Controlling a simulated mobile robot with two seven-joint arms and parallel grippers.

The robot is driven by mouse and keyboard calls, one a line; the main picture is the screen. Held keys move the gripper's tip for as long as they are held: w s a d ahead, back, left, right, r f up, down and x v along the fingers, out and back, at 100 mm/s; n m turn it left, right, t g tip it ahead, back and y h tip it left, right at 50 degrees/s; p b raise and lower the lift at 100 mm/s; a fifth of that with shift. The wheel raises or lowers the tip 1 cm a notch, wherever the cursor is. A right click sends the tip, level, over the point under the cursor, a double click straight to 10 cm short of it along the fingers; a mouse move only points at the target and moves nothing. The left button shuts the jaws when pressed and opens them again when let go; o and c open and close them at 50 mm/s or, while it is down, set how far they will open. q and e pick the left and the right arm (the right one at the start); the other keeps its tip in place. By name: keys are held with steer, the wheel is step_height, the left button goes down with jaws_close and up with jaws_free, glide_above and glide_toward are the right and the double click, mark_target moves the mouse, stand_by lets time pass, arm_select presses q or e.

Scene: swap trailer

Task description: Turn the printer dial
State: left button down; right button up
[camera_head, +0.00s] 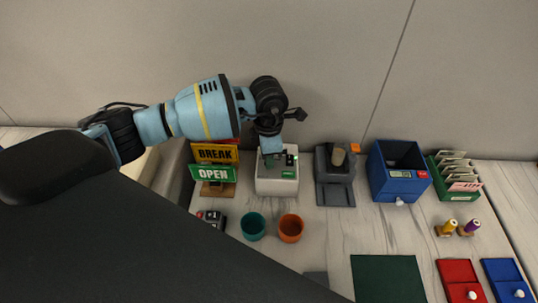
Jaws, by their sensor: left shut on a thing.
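The white box that looks like the printer (277,186) stands near the back of the counter, left of the middle. It has a green light, a dark panel and a small green label on its top and front. My left gripper (271,154) reaches in from the left and points down at the left part of the printer's top. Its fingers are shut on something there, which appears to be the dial. The dial itself is hidden behind the fingers. My right gripper is out of view.
Break and open signs (213,173) stand left of the printer. A dark grey device (335,190) with a beige knob stands to its right, then a blue box (385,183). A teal cup (253,227) and an orange cup (291,228) stand in front. A green mat (387,279) lies nearer.

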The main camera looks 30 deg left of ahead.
arm_select(q)
steer(key=shift+m, duration=1.6)
steer(key=c, duration=1.3)
jaws_free()
steer(key=shift+o, duration=0.2)
steer(key=shift+r, duration=3.9)
